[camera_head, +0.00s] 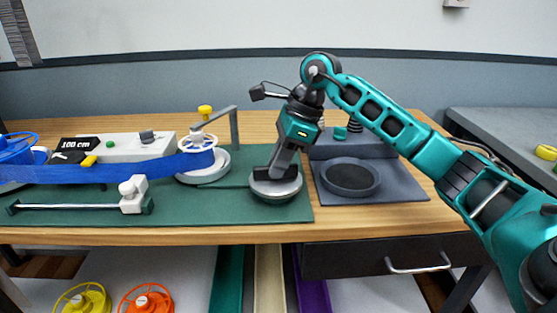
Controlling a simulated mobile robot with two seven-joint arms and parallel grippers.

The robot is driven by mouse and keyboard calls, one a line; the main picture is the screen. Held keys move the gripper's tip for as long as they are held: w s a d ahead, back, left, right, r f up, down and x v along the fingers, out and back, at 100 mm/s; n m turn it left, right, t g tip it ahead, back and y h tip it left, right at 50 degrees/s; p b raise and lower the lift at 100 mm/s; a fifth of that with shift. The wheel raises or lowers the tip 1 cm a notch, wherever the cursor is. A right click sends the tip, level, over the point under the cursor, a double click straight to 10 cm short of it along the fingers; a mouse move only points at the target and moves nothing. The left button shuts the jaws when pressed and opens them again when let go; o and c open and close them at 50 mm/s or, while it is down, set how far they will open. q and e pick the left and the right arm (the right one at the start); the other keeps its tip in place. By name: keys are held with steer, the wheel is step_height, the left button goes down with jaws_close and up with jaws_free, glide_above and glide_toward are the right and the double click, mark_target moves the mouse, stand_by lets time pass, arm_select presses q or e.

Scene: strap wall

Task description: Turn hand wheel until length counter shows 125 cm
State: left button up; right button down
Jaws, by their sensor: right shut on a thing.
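The length counter (76,144) on the bench at the left reads 100 cm in white on a black display. The hand wheel (290,189) appears as a round grey disc at the right end of the green mat. My right gripper (276,174) comes down onto it from above and is shut on it; its fingertips and the exact grip point are partly hidden. A blue strap (110,173) runs from the blue reel (14,148) at the left edge to a blue-wound spool (197,156). My left gripper is not in view.
A dark base with a round recess (350,177) stands right of the hand wheel. A grey post with an arm (234,127) stands behind it. A clamp on a rail (133,196) lies at the front left. Yellow (84,300) and orange (146,300) reels sit below.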

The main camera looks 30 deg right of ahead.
steer(key=shift+s+f+m+t+h+p, duration=0.15)
steer(key=shift+m+t+h, duration=0.15)
steer(key=shift+m, duration=0.7)
steer(key=shift+f+m+t+h+p, duration=0.1)
steer(key=shift+m+t+h+p, duration=0.15)
steer(key=shift+m, duration=0.75)
steer(key=c, duration=1.1)
jaws_free()
steer(key=shift+r, duration=0.1)
steer(key=shift+p+v, duration=0.9)
steer(key=shift+v, duration=5.6)
